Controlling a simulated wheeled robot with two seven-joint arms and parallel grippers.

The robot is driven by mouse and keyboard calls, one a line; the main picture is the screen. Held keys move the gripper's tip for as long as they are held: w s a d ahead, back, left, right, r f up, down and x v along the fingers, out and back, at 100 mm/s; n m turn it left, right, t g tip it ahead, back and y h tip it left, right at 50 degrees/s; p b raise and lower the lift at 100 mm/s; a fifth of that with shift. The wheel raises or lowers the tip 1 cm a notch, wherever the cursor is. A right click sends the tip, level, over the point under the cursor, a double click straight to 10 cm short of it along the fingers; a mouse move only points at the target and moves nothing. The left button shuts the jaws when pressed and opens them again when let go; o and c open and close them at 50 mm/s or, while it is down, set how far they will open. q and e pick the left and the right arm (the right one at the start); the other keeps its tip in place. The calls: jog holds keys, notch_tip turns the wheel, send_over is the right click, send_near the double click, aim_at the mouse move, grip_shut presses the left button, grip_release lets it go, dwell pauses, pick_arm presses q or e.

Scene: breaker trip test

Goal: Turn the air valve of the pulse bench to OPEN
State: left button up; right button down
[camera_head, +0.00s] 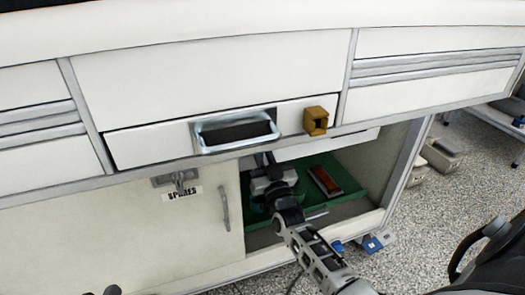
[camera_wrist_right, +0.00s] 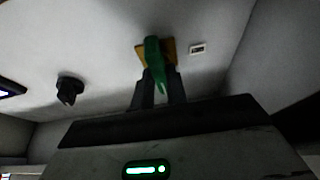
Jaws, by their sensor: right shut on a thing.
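The air valve appears in the right wrist view as a green lever (camera_wrist_right: 155,62) on a yellow-brown plate (camera_wrist_right: 169,47) fixed to a pale surface. My right gripper (camera_wrist_right: 156,77) is shut on the green lever, with one dark finger on each side of it. The lever lies roughly along the fingers, and no OPEN marking can be read. In the head view my right arm reaches into the open cabinet bay under the bench, and the right gripper (camera_head: 268,162) is partly hidden under the bench edge. The valve does not show there.
A green tray (camera_head: 349,198) with a red-brown block (camera_head: 325,181) sits in the bay. The closed cabinet door (camera_head: 120,235) with a SPARES label (camera_head: 182,194) stands left. A handle (camera_head: 236,132) and yellow-brown bracket (camera_head: 316,121) project above. A black knob (camera_wrist_right: 68,90) is near the valve.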

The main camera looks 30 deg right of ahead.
dwell(0.4)
pick_arm(q)
jog(key=shift+r, duration=0.1)
pick_arm(e)
jog(key=c, duration=1.4)
grip_release()
